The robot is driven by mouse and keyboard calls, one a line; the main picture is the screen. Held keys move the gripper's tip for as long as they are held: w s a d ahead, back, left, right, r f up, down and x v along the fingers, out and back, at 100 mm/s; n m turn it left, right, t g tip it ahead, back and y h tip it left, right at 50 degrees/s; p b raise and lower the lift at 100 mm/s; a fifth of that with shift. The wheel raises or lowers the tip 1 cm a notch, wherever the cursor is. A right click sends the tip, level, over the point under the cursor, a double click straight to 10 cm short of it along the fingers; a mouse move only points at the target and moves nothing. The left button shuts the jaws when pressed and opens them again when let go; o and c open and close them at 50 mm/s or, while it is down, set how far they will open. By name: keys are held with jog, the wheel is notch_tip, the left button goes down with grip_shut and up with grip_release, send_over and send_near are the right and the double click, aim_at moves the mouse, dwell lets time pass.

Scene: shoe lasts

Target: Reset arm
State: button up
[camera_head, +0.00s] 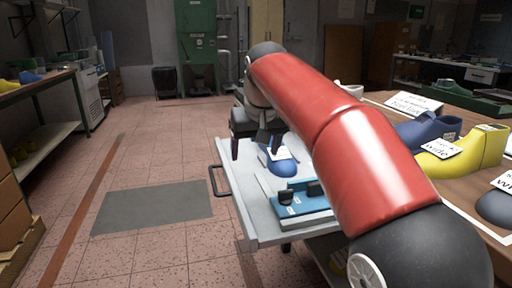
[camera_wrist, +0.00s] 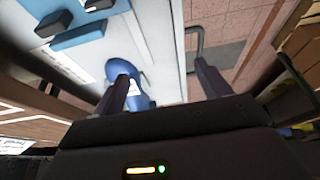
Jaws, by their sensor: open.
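My gripper (camera_head: 256,152) hangs over the left edge of a white cart top (camera_head: 240,201), its two fingers spread apart and nothing between them. In the wrist view my gripper (camera_wrist: 161,72) is also open, one finger over a blue shoe last and the other near the cart's edge. The blue last (camera_head: 284,168) lies on the cart with a white label on it. It also shows in the wrist view (camera_wrist: 122,70), partly hidden behind a finger. I cannot tell whether the finger touches it.
A blue fixture with dark blocks (camera_head: 310,206) sits on the cart near the last. The cart's handle (camera_head: 216,181) sticks out at left. On the right, a wooden table holds a yellow last (camera_head: 470,152), a dark blue last (camera_head: 428,131) and label cards. The floor at left is open.

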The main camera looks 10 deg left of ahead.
jog(key=s+d+f+m, duration=0.1)
jog(key=s+d+f, duration=0.1)
jog(key=s+d, duration=0.5)
jog(key=s+d+f+m, duration=0.15)
jog(key=s+d, duration=0.25)
jog(key=d, duration=0.6)
jog(key=s+d+f+m+h, duration=0.1)
jog(key=s+d+f, duration=0.3)
jog(key=s+f, duration=0.3)
jog(key=s+d+f+m+t+h, duration=0.1)
jog(key=s+d+f, duration=0.4)
jog(key=s+f, duration=0.2)
jog(key=shift+s+m+t, duration=0.3)
jog(key=shift+s+m, duration=0.05)
jog(key=shift+s, duration=0.4)
